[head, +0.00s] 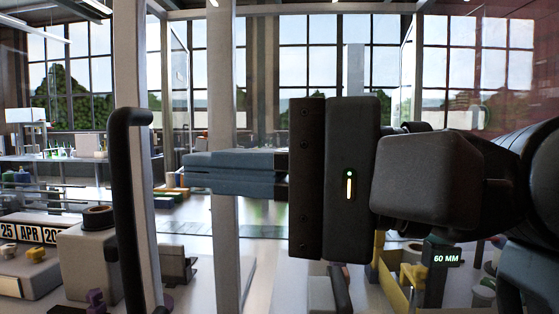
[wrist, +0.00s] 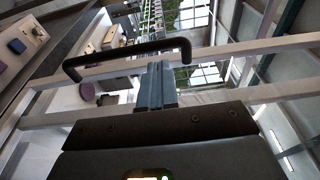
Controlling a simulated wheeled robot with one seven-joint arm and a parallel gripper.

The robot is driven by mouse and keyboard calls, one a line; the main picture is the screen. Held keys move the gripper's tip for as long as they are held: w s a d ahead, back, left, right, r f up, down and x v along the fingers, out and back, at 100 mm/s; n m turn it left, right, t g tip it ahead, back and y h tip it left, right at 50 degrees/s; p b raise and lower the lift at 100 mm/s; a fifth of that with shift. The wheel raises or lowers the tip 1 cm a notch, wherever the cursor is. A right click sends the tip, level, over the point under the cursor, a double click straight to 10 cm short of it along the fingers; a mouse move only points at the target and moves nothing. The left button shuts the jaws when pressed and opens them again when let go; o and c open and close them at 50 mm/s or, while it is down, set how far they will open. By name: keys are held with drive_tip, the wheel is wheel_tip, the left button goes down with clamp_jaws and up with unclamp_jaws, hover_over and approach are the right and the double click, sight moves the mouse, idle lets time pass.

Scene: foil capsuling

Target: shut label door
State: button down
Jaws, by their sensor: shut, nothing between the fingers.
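The label door shows as a pale upright frame bar (head: 150,190) at the left of the head view, with a long black bar handle (head: 128,210) on it. In the wrist view the handle (wrist: 125,57) crosses just beyond my fingertips, along a pale frame bar. My gripper (head: 188,170) is shut and empty, pointing left. In the head view its tips stop to the right of the handle, with a visible gap. The wrist view also shows the closed fingers (wrist: 155,70). How far the door stands open is hard to tell.
A second pale post (head: 222,200) stands behind my fingers. A date display (head: 30,233) and a grey block (head: 88,262) lie at lower left. A dark stand marked 60 MM (head: 441,262) is at lower right. A reddish clear panel (head: 490,60) is at upper right.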

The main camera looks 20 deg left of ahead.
sight(128, 164)
drive_tip(key=shift+s+a+p, duration=0.15)
drive_tip(key=shift+a+p, duration=0.05)
drive_tip(key=shift+a, duration=1.3)
drive_tip(key=shift+s+a+p, duration=0.1)
drive_tip(key=shift+a+p, duration=0.05)
drive_tip(key=shift+a, duration=1.35)
